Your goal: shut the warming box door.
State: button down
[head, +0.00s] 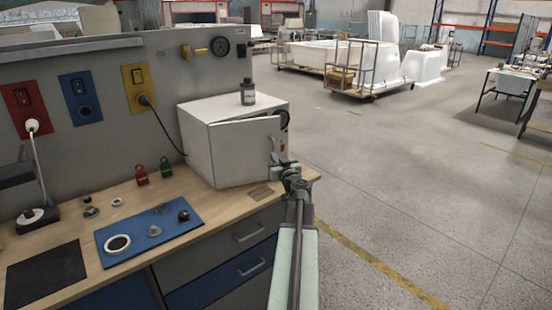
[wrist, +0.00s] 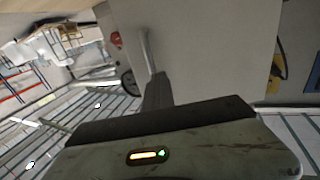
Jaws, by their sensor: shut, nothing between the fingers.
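The warming box (head: 196,145) is a white cabinet at the right end of the workbench. Its door (head: 245,152) stands slightly ajar, with a narrow gap along its top and right side. My gripper (head: 273,150) is shut and empty, at the door's free right edge. A red knob and a dark dial (wrist: 128,82) show beside that panel.
A grey canister (head: 247,92) stands on the box. A blue mat (head: 135,250) with small parts and two padlocks (head: 141,175) lie to the left on the bench. A cable runs from a yellow wall socket (head: 139,88) behind the box. Open floor (head: 400,180) lies to the right.

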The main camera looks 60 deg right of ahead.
jog(key=c, duration=2.2)
grip_release()
jog(key=c, duration=1.8)
grip_release()
jog(key=shift+o, duration=0.2)
jog(key=v, duration=0.7)
jog(key=shift+s+a, duration=0.25)
jog(key=shift+s, duration=0.1)
jog(key=shift+c, duration=0.3)
